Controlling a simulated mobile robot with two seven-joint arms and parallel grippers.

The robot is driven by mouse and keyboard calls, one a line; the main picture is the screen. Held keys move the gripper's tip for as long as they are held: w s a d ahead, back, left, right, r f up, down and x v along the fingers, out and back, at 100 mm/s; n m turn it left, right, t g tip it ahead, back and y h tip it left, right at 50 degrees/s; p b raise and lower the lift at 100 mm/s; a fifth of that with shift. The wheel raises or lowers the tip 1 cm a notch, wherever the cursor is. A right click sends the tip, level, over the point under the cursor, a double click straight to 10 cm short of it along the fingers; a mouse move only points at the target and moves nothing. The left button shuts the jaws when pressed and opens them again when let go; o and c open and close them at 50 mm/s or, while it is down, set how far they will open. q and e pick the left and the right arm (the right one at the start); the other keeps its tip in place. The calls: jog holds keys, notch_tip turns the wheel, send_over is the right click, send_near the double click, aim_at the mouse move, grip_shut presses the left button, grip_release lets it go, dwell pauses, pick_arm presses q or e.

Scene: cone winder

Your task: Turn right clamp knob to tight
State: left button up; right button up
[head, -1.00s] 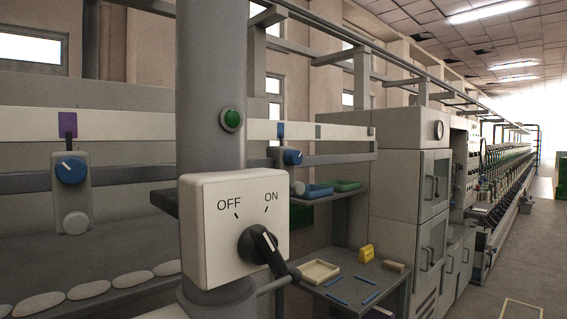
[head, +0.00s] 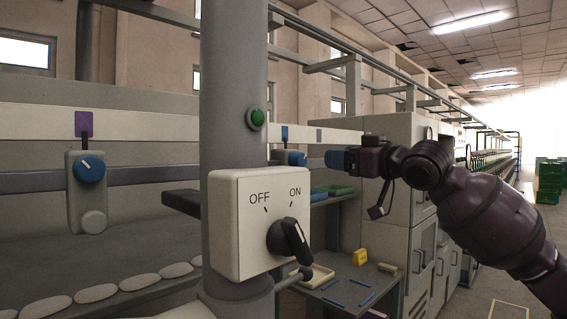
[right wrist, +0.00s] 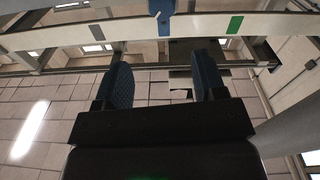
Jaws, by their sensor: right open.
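The right clamp knob (head: 296,158) is a small blue knob on the rear rail, just right of the grey post, under a blue tag (head: 284,133). Its pointer is too small to read. My right gripper (head: 337,160) is just right of the knob with blue finger pads pointing left towards it, apart from it in the picture. In the right wrist view the two pads (right wrist: 162,82) are spread with nothing between them. My left gripper is out of view.
The grey post (head: 235,90) with an OFF/ON switch box (head: 232,235) and green button (head: 257,117) stands in front. Another blue knob (head: 89,169) sits on a clamp at left. Below the knob are a shelf with trays and a small table (head: 345,292).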

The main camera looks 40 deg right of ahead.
aim_at(303, 161)
jog(key=shift+m+g, duration=0.3)
jog(key=shift+m, duration=0.2)
jog(key=shift+w+a+f+b, duration=0.15)
jog(key=shift+w+a+f, duration=0.05)
jog(key=shift+w, duration=1.6)
jog(key=shift+w+a+f+b, duration=0.15)
jog(key=shift+w, duration=1.7)
jog(key=shift+w+a+f+b, duration=0.15)
jog(key=shift+w+a+f, duration=0.05)
jog(key=shift+w, duration=1.6)
jog(key=shift+c, duration=0.4)
